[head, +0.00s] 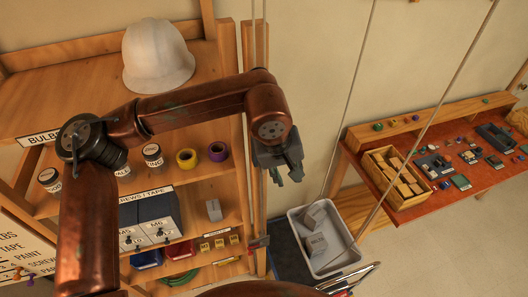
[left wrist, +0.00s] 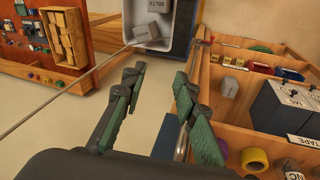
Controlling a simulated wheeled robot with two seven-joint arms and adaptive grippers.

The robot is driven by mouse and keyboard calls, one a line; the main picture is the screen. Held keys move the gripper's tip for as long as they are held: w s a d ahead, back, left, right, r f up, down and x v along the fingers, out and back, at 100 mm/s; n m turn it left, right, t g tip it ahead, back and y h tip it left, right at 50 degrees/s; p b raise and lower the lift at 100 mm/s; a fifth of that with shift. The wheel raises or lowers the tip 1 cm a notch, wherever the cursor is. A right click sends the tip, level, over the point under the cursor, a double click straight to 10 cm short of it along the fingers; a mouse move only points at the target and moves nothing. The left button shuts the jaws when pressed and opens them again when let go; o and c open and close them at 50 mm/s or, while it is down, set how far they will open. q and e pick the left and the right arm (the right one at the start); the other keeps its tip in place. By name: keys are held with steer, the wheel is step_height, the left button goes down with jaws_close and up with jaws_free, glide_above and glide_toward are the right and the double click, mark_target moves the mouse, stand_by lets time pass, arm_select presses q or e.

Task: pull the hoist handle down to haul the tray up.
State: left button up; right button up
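The grey tray (head: 292,228) sits low near the floor, right of the shelving, with grey blocks (head: 317,241) in it. Slanting cords (head: 348,100) run down to it. It shows partly at the top of the left wrist view (left wrist: 174,40). Two thin hoist cords (head: 253,28) run down by the wooden post and pass behind my left gripper (head: 284,174). The left gripper is open, its green-padded fingers apart with floor between the tips (left wrist: 160,78). My right gripper is out of view.
The wooden shelving (head: 190,192) on the left holds a white helmet (head: 157,55), tape rolls, jars and drawers. A reddish workbench (head: 440,190) with a crate of wooden blocks (head: 398,178) stands right. Tools show at the bottom right. Floor beyond the tray is clear.

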arm_select(q)
steer(key=w+a+r+t+y, duration=0.2)
steer(key=w+a+r+y, duration=0.1)
steer(key=w+a+r, duration=0.25)
steer(key=p+x, duration=0.1)
steer(key=x, duration=0.3)
steer(key=p+x, duration=0.1)
steer(key=x, duration=0.1)
steer(key=shift+s+a+f+p, duration=0.1)
steer(key=shift+a+f+p, duration=0.25)
steer(key=shift+a+f, duration=0.05)
steer(key=shift+f, duration=0.65)
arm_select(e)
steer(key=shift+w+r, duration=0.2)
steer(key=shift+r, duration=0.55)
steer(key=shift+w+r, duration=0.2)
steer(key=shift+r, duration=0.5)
arm_select(q)
steer(key=shift+c, duration=0.5)
jaws_close()
